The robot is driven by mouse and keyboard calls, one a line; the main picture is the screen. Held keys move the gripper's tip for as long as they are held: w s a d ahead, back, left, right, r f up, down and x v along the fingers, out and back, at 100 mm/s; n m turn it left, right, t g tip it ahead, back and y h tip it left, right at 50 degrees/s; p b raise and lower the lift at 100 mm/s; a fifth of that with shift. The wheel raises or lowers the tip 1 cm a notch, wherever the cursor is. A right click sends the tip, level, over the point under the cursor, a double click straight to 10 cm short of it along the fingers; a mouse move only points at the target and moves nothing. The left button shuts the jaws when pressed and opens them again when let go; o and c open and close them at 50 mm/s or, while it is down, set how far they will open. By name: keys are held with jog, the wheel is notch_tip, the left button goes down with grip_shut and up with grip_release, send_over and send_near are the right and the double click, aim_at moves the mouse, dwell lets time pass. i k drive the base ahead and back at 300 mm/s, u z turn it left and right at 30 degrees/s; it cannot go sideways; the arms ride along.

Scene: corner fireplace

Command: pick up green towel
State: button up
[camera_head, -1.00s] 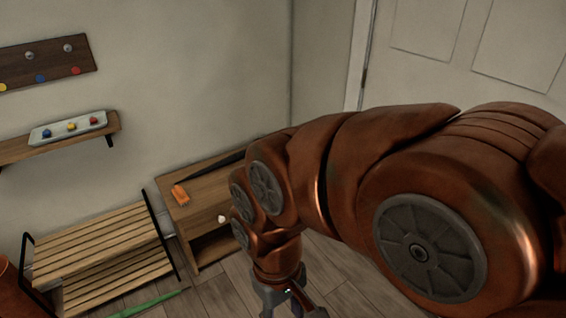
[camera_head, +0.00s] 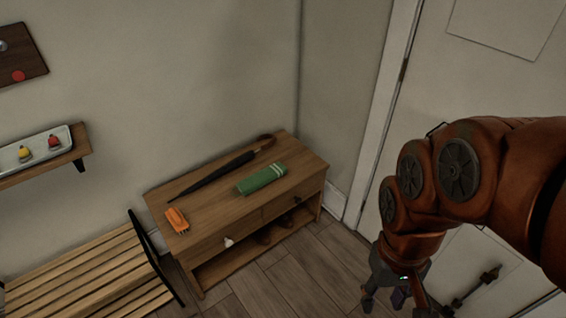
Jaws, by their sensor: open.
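The green towel (camera_head: 262,179) lies folded on the top of the wooden cabinet (camera_head: 200,205), with pale stripes near its right end. My gripper (camera_head: 385,298) hangs at the lower right, pointing down, apart from the towel and to the right of the cabinet. Its fingers are open and partly cut off by the bottom edge of the view. I see nothing between them.
A dark umbrella (camera_head: 222,174) lies behind the towel and an orange brush-like object (camera_head: 177,220) lies at the cabinet's left. A slatted bench (camera_head: 95,270) stands left. A wall shelf (camera_head: 75,153) holds a tray. A door is at right. Floor before the cabinet is clear.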

aim_at(248, 186)
jog(key=u, duration=0.1)
jog(key=i, duration=0.85)
jog(key=u, duration=1.05)
jog(key=i, duration=0.6)
jog(key=u, duration=0.6)
